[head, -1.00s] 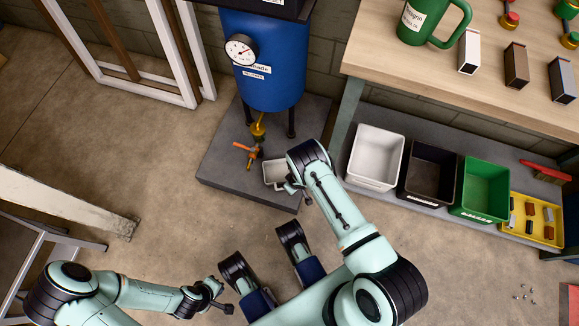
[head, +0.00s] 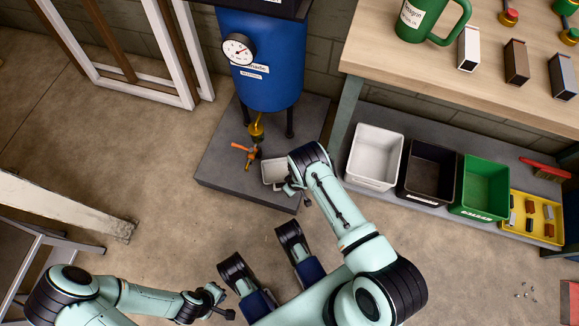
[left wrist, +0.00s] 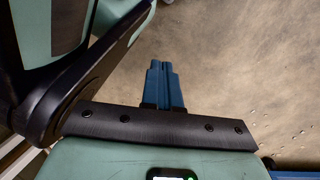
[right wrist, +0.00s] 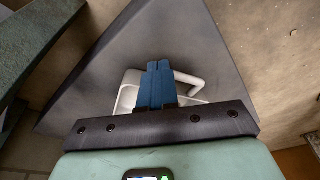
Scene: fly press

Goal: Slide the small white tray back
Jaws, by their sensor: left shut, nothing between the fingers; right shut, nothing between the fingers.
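The small white tray (head: 273,174) sits on the dark grey slab (head: 222,172) below the blue tank, near the slab's front right edge. My right gripper (head: 289,188) is at the tray's near right side, shut and empty. In the right wrist view its blue fingers (right wrist: 155,84) lie over the white tray (right wrist: 125,102) and hide its middle. I cannot tell whether they touch it. My left gripper (head: 228,311) is shut and empty over the bare floor at the bottom; its fingers also show in the left wrist view (left wrist: 163,84).
The blue tank (head: 262,60) stands on legs on the slab, with a brass tap and orange handle (head: 241,149) behind the tray. A low shelf at right holds a white bin (head: 374,157), a black bin (head: 428,173) and a green bin (head: 484,188).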

